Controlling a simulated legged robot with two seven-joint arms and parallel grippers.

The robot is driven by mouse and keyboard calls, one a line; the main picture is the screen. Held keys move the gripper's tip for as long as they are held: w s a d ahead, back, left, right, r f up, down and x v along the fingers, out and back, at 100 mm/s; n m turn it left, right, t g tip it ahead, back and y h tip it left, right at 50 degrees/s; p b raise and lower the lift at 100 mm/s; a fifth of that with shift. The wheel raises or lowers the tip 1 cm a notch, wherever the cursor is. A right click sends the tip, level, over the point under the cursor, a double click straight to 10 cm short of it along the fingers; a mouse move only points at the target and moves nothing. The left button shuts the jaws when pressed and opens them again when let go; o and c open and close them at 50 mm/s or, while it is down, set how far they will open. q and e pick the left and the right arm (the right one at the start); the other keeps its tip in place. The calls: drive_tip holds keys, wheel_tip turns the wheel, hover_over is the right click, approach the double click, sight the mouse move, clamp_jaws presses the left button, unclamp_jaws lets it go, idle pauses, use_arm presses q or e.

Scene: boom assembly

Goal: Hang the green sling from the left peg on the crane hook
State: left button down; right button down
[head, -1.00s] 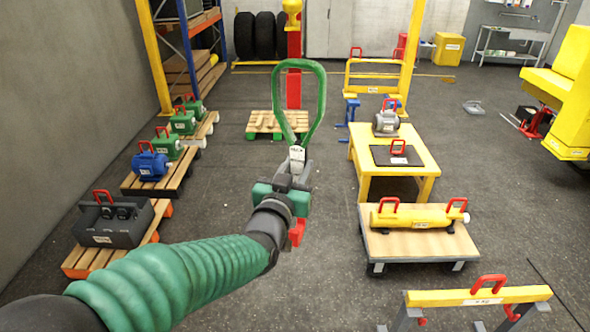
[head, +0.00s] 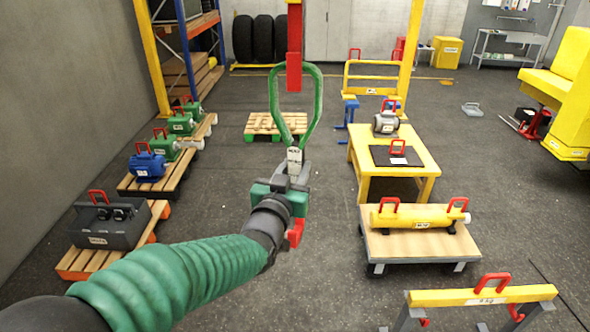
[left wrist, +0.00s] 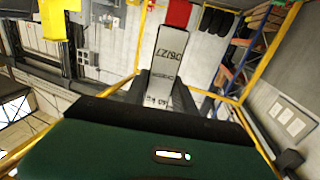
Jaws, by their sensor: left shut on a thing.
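The green sling (head: 319,100) stands upright as a narrow loop above my left gripper (head: 293,178). The gripper is shut on its pale tagged lower end. This tag (left wrist: 158,62) also shows up close between the fingers in the left wrist view. A red upright bar (head: 294,50), which looks like the crane hook's part, hangs at the loop's top. Its lower end overlaps the top of the loop and appears to be in front of it. I cannot tell whether they touch. A red part (left wrist: 179,13) also shows beyond the tag in the wrist view. My right gripper is out of view.
A yellow table (head: 425,160) and a cart with a yellow cylinder (head: 420,216) stand at right. Pallets with motors (head: 147,165) line the left wall. A yellow beam (head: 480,296) is at lower right. The floor around the middle is clear.

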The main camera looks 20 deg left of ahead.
use_arm(q)
drive_tip(key=shift+a+r, duration=0.1)
drive_tip(key=shift+a, duration=0.05)
drive_tip(key=c, duration=1.2)
unclamp_jaws()
drive_tip(key=shift+c, duration=0.2)
drive_tip(key=o, duration=0.3)
drive_tip(key=shift+s, duration=0.1)
drive_tip(key=shift+d, duration=0.2)
